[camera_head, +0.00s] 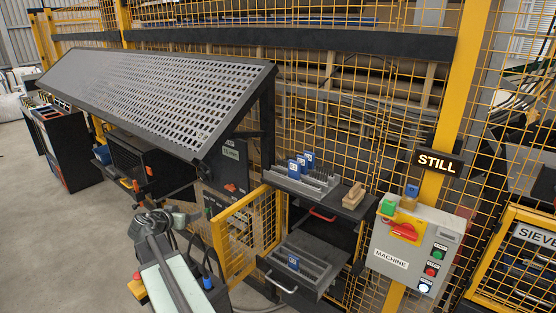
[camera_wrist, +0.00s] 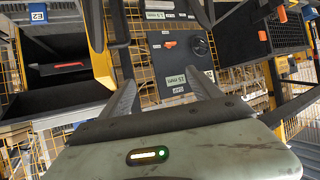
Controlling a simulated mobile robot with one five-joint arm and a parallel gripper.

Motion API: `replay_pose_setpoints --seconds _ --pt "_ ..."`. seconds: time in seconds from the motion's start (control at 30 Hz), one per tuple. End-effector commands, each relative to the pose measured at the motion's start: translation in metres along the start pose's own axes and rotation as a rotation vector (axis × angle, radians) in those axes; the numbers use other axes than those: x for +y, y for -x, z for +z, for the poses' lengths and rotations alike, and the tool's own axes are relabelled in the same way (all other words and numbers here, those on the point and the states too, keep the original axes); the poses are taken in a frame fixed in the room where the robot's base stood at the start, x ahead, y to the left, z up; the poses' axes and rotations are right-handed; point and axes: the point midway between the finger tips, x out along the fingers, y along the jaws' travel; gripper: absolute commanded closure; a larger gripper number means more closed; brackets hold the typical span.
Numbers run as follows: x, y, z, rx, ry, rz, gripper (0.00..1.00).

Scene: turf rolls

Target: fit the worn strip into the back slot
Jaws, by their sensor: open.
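Several blue-tagged strips (camera_head: 302,164) stand in a grey slotted rack (camera_head: 318,188) on the upper shelf. Another blue-tagged piece (camera_head: 293,262) is in the open lower drawer (camera_head: 278,278), which holds a similar slotted rack. I cannot tell which strip is worn or which slot is the back slot. My gripper (camera_wrist: 161,78) is open and empty in the wrist view, its fingers apart before a dark panel marked 15 mm (camera_wrist: 177,65). In the head view my arm is at the lower left, left of the shelf and drawer, with the fingers not clearly visible.
A yellow mesh gate (camera_head: 246,230) stands between my arm and the drawer. The large perforated deck (camera_head: 165,92) slopes above at left. A wooden block-like brush (camera_head: 353,195) lies beside the upper rack. The MACHINE box (camera_head: 410,250) and lit STILL sign (camera_head: 437,163) are at right. Floor at left is clear.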

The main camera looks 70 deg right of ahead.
Motion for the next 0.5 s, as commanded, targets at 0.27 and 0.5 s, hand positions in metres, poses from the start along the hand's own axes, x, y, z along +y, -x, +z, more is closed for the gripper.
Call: replay_pose_setpoints --seconds 0.27,0.5 --pt "0.251 -0.076 -0.203 0.18 -0.135 0.335 0.27" --pt "0.319 -0.084 -0.22 0.184 -0.162 0.421 0.27"
